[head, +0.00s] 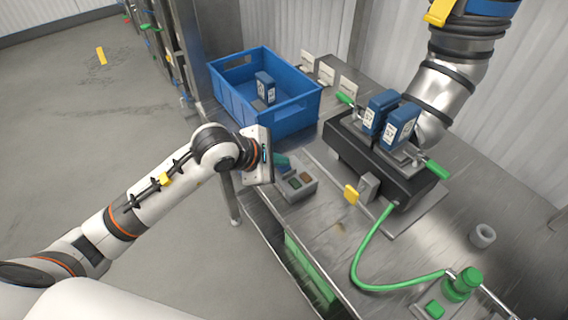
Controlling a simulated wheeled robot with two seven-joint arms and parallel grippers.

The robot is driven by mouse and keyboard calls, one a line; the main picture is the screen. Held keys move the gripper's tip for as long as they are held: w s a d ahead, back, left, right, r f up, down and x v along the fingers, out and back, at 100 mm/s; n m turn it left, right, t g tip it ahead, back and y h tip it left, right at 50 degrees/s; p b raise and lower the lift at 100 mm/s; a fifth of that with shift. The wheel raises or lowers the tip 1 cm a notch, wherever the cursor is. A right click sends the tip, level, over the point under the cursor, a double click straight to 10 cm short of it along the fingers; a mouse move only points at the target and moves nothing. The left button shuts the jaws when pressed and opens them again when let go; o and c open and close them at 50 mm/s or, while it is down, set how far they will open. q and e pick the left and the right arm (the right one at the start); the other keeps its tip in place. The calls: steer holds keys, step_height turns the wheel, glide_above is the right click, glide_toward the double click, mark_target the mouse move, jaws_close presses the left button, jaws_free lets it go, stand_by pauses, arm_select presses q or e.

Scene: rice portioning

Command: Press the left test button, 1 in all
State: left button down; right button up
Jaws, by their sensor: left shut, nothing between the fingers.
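A small grey button box (299,190) sits on the steel bench near its left edge. On its sloped top are two buttons side by side: a dark greenish left button (295,183) and a reddish-brown right button (305,177). My left gripper (282,163) is shut and empty, just behind and left of the box. Its fingers are mostly hidden by its own body, so I cannot tell whether they touch the box. My right gripper is not in view.
A blue crate (292,121) holding a blue pack (265,86) stands behind the box. To the right, a dark machine (352,150) bears two blue packs (398,125) with green handles. A green hose (360,250) crosses the bench, and a grey ring (482,236) stands further right.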

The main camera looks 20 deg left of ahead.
mark_target(280, 169)
arm_select(q)
steer(key=shift+r, duration=0.55)
steer(key=shift+r+p, duration=1.55)
steer(key=shift+r, duration=1)
steer(key=shift+f, duration=0.1)
